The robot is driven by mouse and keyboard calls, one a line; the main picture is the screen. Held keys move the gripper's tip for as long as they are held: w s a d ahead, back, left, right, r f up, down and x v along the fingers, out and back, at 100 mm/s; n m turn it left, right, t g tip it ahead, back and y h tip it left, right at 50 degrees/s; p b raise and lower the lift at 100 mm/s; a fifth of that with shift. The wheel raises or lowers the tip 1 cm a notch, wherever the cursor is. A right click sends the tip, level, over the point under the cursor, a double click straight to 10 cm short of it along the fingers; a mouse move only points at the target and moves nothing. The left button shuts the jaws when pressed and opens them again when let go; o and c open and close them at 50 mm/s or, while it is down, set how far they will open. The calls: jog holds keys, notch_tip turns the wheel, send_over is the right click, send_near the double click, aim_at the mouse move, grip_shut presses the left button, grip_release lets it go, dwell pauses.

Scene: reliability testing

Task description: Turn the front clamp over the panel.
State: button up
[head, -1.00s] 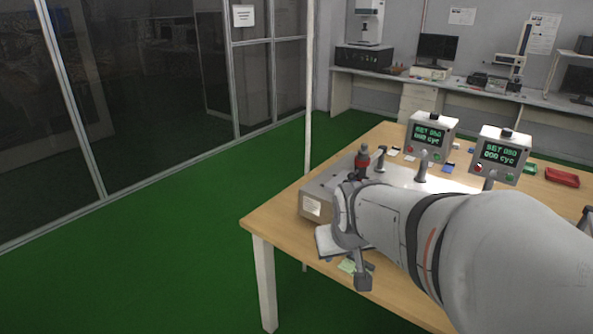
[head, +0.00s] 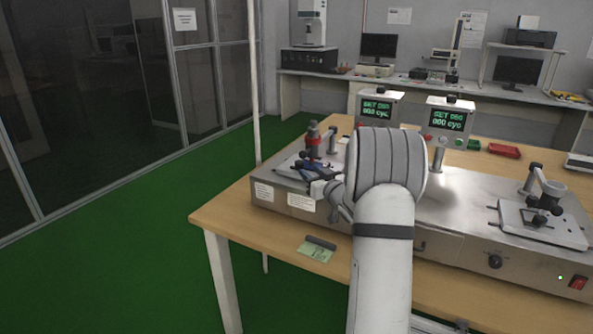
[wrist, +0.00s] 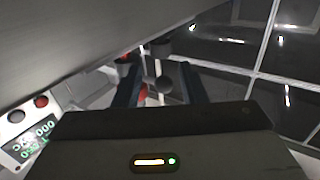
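The left station of the metal test machine (head: 470,215) is mostly behind my arm. My gripper (head: 312,168) is over this station's left end. In the wrist view my gripper's two dark blue fingers (wrist: 160,90) stand apart. A dark round knob (wrist: 167,86) shows between them, with a gap to each finger. It looks like a clamp knob, but I cannot tell which clamp or whether it is touched. A red and black clamp post (head: 313,140) stands behind the gripper. The panel under the fingers is largely hidden.
The right station has a light panel (head: 540,226) with dark-knobbed clamps (head: 545,195). Two counter boxes (head: 448,118) stand behind the machine. A green card (head: 315,250) lies at the table's front edge. A red tray (head: 504,150) is at the back right. Green floor is clear on the left.

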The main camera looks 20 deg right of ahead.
aim_at(302, 165)
jog(key=w, duration=0.6)
jog(key=shift+w+a, duration=0.25)
jog(key=shift+a, duration=0.1)
